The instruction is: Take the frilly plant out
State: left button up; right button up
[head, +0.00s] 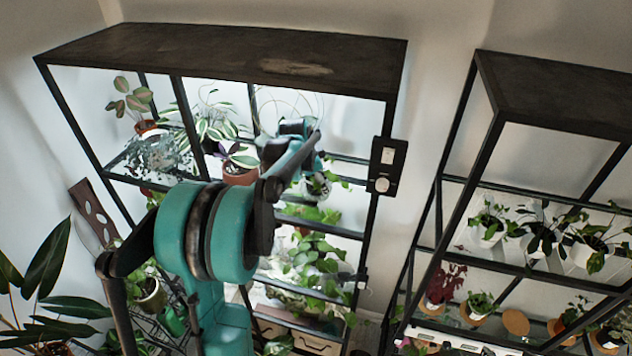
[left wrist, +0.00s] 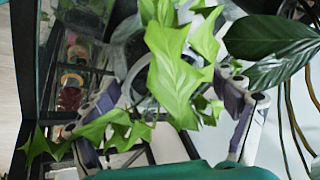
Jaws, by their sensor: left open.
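The frilly plant (left wrist: 172,72) shows in the left wrist view as bright green leaves with jagged edges, filling the space between my fingers. My left gripper (left wrist: 170,84) is open, one finger on each side of the leaves; some leaves hang over the left finger. I cannot tell whether the fingers touch its pot, which is mostly hidden behind the leaves. In the head view my left arm reaches up to the lit shelf unit, its wrist at the upper right bay. Leaves and a pot (head: 318,185) show just beside the wrist. My right gripper is not in view.
The black shelf unit (head: 220,50) has narrow posts and several potted plants, including a striped-leaf plant (head: 212,125) left of my wrist. A control box (head: 386,165) is on its right post. A second shelf unit (head: 565,95) stands at right. Dark broad leaves (left wrist: 270,48) lie close right of my fingers.

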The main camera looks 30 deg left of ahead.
pick_arm(q)
jog(key=shift+d+f, duration=0.1)
jog(key=shift+c, duration=0.4)
jog(key=c, duration=1.1)
